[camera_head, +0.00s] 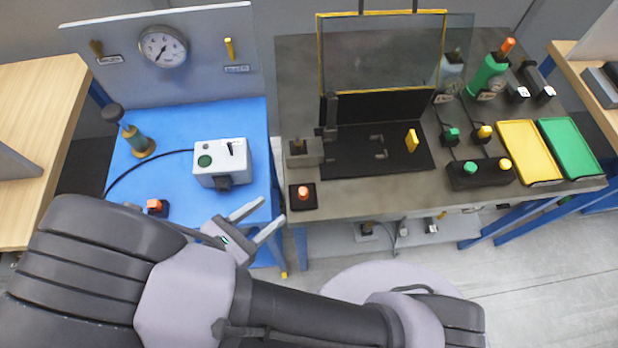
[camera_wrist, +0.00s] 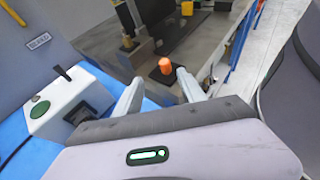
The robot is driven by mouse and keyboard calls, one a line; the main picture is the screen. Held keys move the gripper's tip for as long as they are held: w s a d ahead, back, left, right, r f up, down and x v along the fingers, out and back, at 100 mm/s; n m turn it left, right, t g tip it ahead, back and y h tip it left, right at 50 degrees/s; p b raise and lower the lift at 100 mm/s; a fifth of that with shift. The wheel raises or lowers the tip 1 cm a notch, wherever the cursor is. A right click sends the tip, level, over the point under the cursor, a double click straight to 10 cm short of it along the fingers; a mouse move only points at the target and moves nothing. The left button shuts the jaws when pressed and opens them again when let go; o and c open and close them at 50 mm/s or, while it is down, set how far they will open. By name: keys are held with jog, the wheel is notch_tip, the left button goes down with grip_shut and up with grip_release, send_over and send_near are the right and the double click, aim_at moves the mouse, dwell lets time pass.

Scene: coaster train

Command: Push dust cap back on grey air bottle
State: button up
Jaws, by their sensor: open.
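A grey-blue bottle-like thing (camera_head: 452,70) stands at the back of the dark bench, partly behind a clear screen; it looks like the grey air bottle. Its top looks dark, and I cannot tell whether a cap sits on it. Beside it, a green bottle (camera_head: 488,76) has an orange top. I cannot pick out a separate dust cap with certainty. My gripper (camera_head: 273,211) is open and empty, over the front right corner of the blue bench, far from the bottles. Its two fingers also show in the wrist view (camera_wrist: 160,80), with nothing between them.
An orange button on a black base (camera_head: 303,196) sits at the dark bench's front left corner. A white box (camera_head: 220,163) stands on the blue bench (camera_head: 180,125). The yellow-framed screen (camera_head: 384,92) stands on the dark bench. Yellow (camera_head: 530,150) and green trays (camera_head: 570,147) lie right.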

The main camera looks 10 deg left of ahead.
aim_at(300, 195)
jog(key=b+x, duration=0.1)
jog(key=x, duration=0.6)
jog(key=shift+d+f+b, duration=0.15)
jog(key=shift+f+b, duration=0.05)
jog(key=shift+b, duration=0.1)
jog(key=x, duration=0.1)
jog(key=b+x, duration=0.1)
jog(key=x, duration=0.1)
jog(key=b+x, duration=0.1)
jog(key=shift+s+d+f, duration=0.1)
jog(key=shift+d+f, duration=0.25)
jog(key=shift+d, duration=0.1)
jog(key=shift+w+d, duration=0.1)
jog(key=shift+w, duration=0.15)
grip_shut()
